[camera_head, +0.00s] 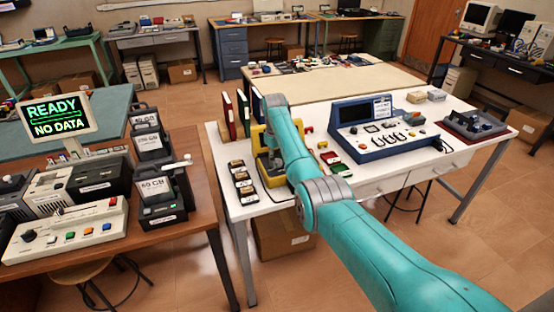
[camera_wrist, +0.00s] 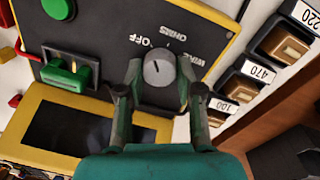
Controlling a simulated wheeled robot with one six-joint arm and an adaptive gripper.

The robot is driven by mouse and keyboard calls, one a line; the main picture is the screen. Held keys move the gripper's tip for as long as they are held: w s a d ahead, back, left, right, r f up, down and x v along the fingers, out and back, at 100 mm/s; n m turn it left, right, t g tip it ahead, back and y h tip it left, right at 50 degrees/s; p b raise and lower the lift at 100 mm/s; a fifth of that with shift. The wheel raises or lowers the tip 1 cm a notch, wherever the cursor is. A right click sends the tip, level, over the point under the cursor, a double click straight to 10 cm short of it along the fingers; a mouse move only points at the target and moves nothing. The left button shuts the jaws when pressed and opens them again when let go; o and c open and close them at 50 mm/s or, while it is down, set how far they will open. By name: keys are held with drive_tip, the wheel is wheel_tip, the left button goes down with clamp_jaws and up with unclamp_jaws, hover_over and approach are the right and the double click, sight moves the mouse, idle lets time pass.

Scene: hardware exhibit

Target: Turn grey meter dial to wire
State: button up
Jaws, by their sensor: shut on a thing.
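The meter is a black-faced box with a yellow rim (camera_wrist: 98,100), lettered OFF, OHMS and WIRE. Its round grey dial (camera_wrist: 157,68) has a dark pointer mark; I cannot tell surely which label it points at. My gripper (camera_wrist: 159,80) has one finger on each side of the dial and is shut on it. In the head view the yellow meter (camera_head: 258,138) stands on the white table, partly hidden by my arm, and the dial cannot be made out.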

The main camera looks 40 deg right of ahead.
drive_tip(key=m, duration=0.8)
drive_tip(key=shift+d, duration=0.1)
drive_tip(key=m, duration=0.3)
drive_tip(key=shift+m, duration=0.3)
drive_tip(key=shift+d+m+g, duration=0.1)
drive_tip(key=shift+m+g, duration=0.2)
drive_tip(key=shift+m, duration=1.6)
drive_tip(key=o, duration=1.2)
drive_tip(key=shift+c, duration=0.2)
wheel_tip(320, 180, up, 12)
drive_tip(key=shift+w, duration=0.4)
